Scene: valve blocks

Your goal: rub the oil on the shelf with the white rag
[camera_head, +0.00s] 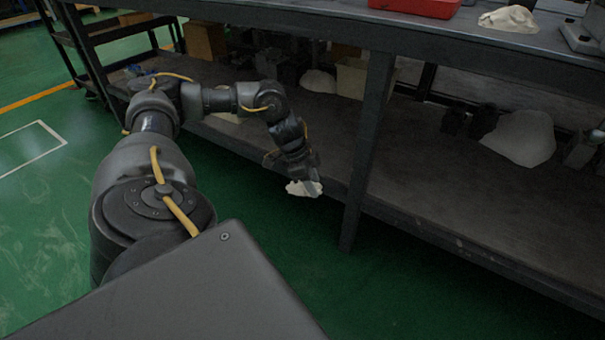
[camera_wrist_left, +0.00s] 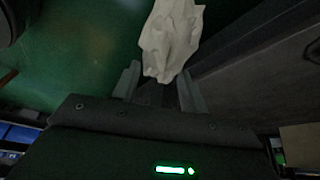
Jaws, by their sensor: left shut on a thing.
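My left gripper (camera_head: 305,178) is shut on a crumpled white rag (camera_head: 303,189). It holds the rag in front of the shelf's front edge, beside a dark upright post, over the green floor. The rag also shows in the left wrist view (camera_wrist_left: 170,38), between and beyond the fingers of the left gripper (camera_wrist_left: 160,88). The lower shelf (camera_head: 455,205) is a long dark board under the bench top. I cannot make out a distinct oil patch on it. My right gripper is not in view.
The post (camera_head: 368,150) stands just right of the rag. More pale cloths lie on the lower shelf, at the back (camera_head: 318,81) and at the right (camera_head: 522,138). A pale bin (camera_head: 352,78) stands behind the post. The bench top (camera_head: 440,32) overhangs the shelf. Much of the shelf's front is clear.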

